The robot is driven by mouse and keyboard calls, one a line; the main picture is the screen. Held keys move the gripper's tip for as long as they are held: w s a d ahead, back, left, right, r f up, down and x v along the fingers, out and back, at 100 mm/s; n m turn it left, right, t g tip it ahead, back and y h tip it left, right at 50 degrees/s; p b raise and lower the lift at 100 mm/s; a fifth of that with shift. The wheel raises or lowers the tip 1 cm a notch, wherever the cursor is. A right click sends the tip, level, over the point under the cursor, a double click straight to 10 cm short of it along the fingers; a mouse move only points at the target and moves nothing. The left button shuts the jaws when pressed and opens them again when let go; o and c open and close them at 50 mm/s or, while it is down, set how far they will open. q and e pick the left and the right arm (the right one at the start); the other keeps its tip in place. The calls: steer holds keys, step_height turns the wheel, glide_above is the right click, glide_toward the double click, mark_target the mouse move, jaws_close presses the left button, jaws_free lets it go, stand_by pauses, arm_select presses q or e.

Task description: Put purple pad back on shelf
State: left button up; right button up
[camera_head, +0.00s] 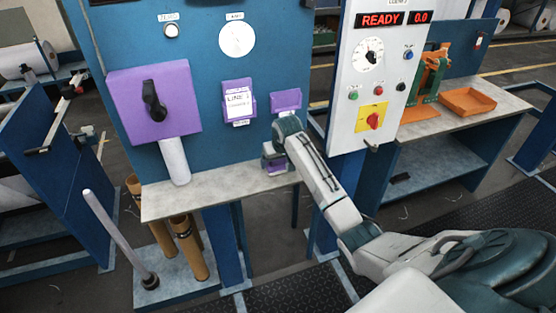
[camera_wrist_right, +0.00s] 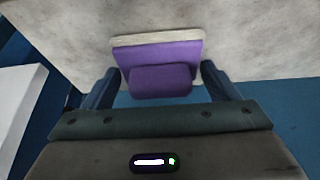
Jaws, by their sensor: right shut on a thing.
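The purple pad (camera_wrist_right: 160,65), a block with a purple handle part and a pale strip along its far edge, sits between the two fingers of my right gripper (camera_wrist_right: 160,88) in the right wrist view. The gripper is shut on it. In the head view only a small purple part of the pad (camera_head: 277,168) shows, mostly hidden by my right gripper (camera_head: 274,160). The grey shelf (camera_head: 215,186) is fixed below the blue panel, and the gripper is at its right end. I cannot tell whether the pad touches the shelf. My left gripper is out of view.
A purple card holder (camera_head: 239,102) and a smaller purple holder (camera_head: 286,100) are on the blue panel. A white control panel (camera_head: 370,75) stands right. The shelf's middle is clear.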

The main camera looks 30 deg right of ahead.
steer(key=shift+f, duration=0.35)
steer(key=o, duration=0.8)
steer(key=shift+r, duration=0.15)
steer(key=shift+s+r+b, duration=0.15)
steer(key=shift+r+b, duration=0.2)
steer(key=shift+b, duration=0.05)
steer(key=shift+b+v, duration=1.65)
steer(key=shift+v, duration=3.3)
